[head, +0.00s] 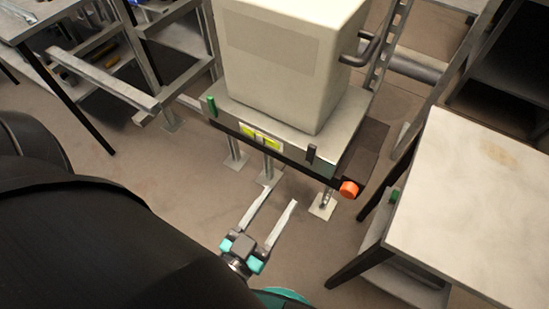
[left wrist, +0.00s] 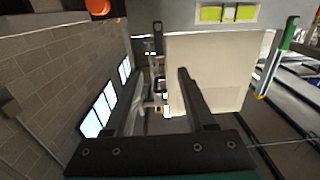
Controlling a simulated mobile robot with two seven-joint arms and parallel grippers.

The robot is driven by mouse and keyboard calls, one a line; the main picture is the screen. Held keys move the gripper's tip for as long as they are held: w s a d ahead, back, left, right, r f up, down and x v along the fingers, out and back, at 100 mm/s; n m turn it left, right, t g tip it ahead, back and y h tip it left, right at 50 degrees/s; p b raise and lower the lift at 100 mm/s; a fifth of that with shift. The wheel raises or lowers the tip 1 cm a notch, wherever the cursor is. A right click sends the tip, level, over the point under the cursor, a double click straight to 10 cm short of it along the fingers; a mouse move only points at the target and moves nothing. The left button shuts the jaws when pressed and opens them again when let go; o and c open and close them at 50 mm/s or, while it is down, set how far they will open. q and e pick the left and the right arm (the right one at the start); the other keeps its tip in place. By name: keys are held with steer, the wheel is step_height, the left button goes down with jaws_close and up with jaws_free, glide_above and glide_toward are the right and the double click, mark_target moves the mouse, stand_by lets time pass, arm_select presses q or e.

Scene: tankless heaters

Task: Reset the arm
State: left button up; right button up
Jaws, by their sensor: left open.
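My left gripper (head: 276,214) is in the lower middle of the head view. Its two long fingers are apart, with nothing between them. It points toward the heater stand and is apart from it. In the left wrist view the open fingers (left wrist: 158,85) point at the pale heater box. My right gripper is not in view.
A pale box-shaped heater (head: 285,60) sits on a metal stand (head: 335,135) with an orange knob (head: 349,189) and a green handle (head: 212,106). A light-topped table (head: 480,190) stands at the right. Metal shelving (head: 140,60) is at the left. Bare floor lies around my gripper.

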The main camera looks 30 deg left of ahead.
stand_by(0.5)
arm_select(q)
steer(key=s+d+f+m+g+h+b, duration=0.1)
steer(key=s+f+g, duration=0.25)
steer(key=f, duration=1.05)
steer(key=s+f+m+g, duration=0.1)
steer(key=s+f+g, duration=0.3)
steer(key=f, duration=0.9)
steer(key=s+a+f+g, duration=0.3)
steer(key=s+f+g, duration=0.1)
steer(key=s+f, duration=0.2)
steer(key=s+a+f+g+y+b, duration=0.1)
steer(key=s+a+f+g, duration=0.3)
steer(key=s+f+g, duration=0.1)
step_height(320, 180, down, 3)
steer(key=shift+s+r+y, duration=0.15)
steer(key=shift+s+y, duration=0.15)
steer(key=shift+s, duration=0.45)
steer(key=shift+g, duration=0.25)
